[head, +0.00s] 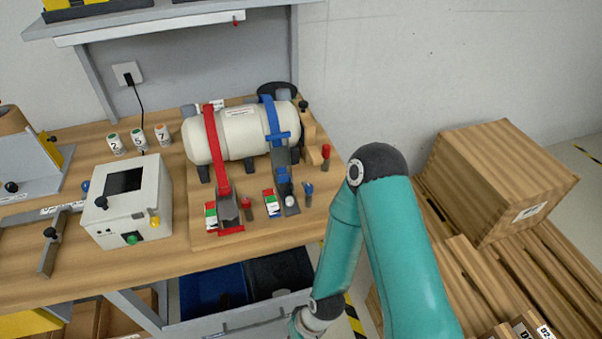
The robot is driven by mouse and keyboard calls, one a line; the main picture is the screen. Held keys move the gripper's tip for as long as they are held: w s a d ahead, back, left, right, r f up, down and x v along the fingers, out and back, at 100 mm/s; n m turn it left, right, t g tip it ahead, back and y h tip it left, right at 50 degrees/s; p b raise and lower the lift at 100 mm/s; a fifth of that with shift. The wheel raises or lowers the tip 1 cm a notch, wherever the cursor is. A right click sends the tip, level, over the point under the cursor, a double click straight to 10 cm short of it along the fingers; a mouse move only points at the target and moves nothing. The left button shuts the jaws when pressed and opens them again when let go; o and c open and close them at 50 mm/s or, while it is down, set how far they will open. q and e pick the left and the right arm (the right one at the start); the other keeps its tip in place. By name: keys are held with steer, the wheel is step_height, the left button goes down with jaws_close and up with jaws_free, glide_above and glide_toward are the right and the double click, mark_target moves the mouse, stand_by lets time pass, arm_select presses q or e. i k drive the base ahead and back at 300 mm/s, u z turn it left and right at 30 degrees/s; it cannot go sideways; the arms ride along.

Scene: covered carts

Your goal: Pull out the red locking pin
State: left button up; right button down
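A pin with a red head (245,203) stands on the wooden board just right of the red strap's latch (228,208). Another red-topped pin (325,152) stands further right, near the board's right edge. The red strap (213,147) runs over a white tank (242,133), and a blue strap (272,120) crosses it to the right. I cannot tell from this view how deep either red pin sits. My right arm hangs down right of the workbench, with its wrist cut off by the bottom edge. Neither gripper is in view.
A white box with a screen (128,201) stands left of the board. A blue-topped pin (308,190) and a blue latch (286,185) are on the board's right. Blue and black bins (212,291) sit under the workbench (60,272). A cardboard box (500,180) rests on pallets at right.

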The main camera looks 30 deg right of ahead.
mark_target(325, 153)
steer(key=u, duration=0.75)
steer(key=k, duration=1.65)
steer(key=z, duration=0.7)
steer(key=i, duration=1)
